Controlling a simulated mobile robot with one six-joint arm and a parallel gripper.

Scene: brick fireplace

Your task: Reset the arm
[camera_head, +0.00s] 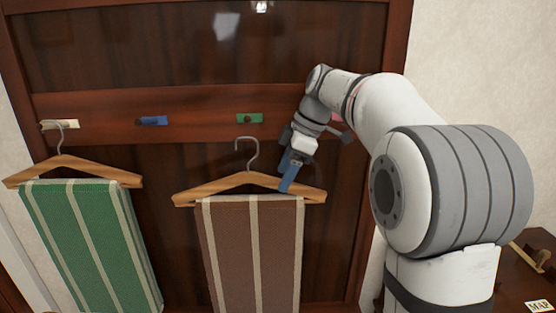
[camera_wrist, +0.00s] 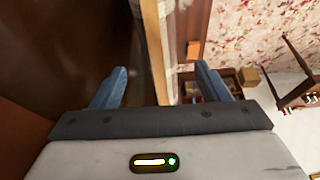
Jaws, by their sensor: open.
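My gripper (camera_head: 289,180) is at the right arm of a wooden hanger (camera_head: 225,186) that carries a brown striped cloth (camera_head: 232,250). The blue fingers are open. In the wrist view, my gripper (camera_wrist: 157,80) has one finger on each side of a pale wooden and cloth strip (camera_wrist: 157,45), with a gap at both sides. The hanger's metal hook (camera_head: 249,155) shows below the green peg plate (camera_head: 249,118); I cannot tell what it hangs on.
A second hanger (camera_head: 75,165) with a green striped cloth (camera_head: 90,240) hangs at the left by the pale peg plate (camera_head: 60,124). A blue peg plate (camera_head: 152,120) is bare. A dark table (camera_head: 520,285) with a "MAR" card (camera_head: 538,306) stands at the lower right.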

